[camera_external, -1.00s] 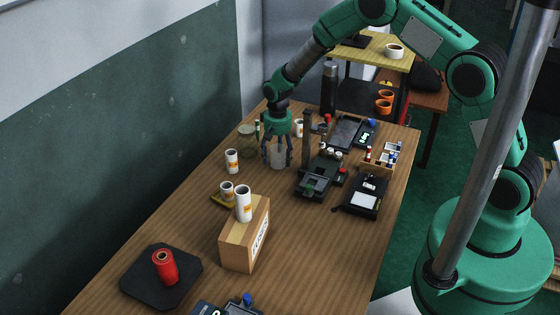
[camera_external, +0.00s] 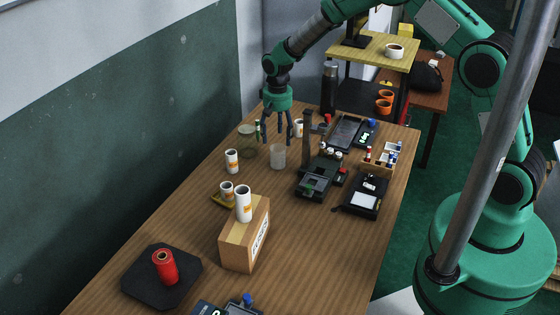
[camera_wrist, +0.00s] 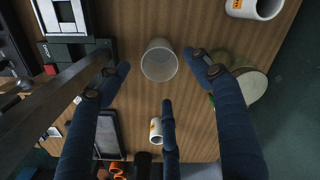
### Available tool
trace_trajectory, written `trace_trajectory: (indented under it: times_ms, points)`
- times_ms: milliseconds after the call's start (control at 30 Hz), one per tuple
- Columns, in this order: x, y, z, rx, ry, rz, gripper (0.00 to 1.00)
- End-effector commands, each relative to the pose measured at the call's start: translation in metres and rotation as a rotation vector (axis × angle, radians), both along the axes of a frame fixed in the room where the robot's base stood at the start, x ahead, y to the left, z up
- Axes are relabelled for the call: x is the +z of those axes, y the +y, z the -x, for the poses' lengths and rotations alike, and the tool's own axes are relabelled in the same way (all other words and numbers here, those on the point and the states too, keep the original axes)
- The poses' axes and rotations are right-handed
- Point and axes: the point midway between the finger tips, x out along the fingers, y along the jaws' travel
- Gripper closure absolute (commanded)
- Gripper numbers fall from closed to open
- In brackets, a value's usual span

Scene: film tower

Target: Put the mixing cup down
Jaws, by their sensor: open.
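The mixing cup (camera_external: 278,157) is a clear, whitish translucent cup. It stands upright on the wooden table, behind the cardboard box. My gripper (camera_external: 277,136) is above the cup with its fingers spread, apart from it. In the wrist view the cup (camera_wrist: 159,60) shows from above, its mouth open, lying between the spread dark fingers of my gripper (camera_wrist: 160,80). No finger appears to touch it.
A dark upright post (camera_external: 306,138) stands close to the right of the cup. A glass jar (camera_external: 247,142) and white rolls (camera_external: 231,161) are to its left. Dark devices (camera_external: 322,176) lie to the right. The table front of the cup is partly clear.

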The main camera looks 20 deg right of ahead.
Motion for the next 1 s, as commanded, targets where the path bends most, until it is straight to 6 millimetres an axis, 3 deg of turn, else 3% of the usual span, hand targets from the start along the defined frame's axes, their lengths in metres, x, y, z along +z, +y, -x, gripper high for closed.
trace_trajectory:
  times_ms: [100,300,1000]
  points:
    - [0.015,0.000,0.000,0.000,0.000,0.000,0.36]
    - [0.026,0.000,0.001,0.000,0.001,0.001,0.36]
    - [0.027,0.000,0.001,0.000,0.001,0.001,0.36]
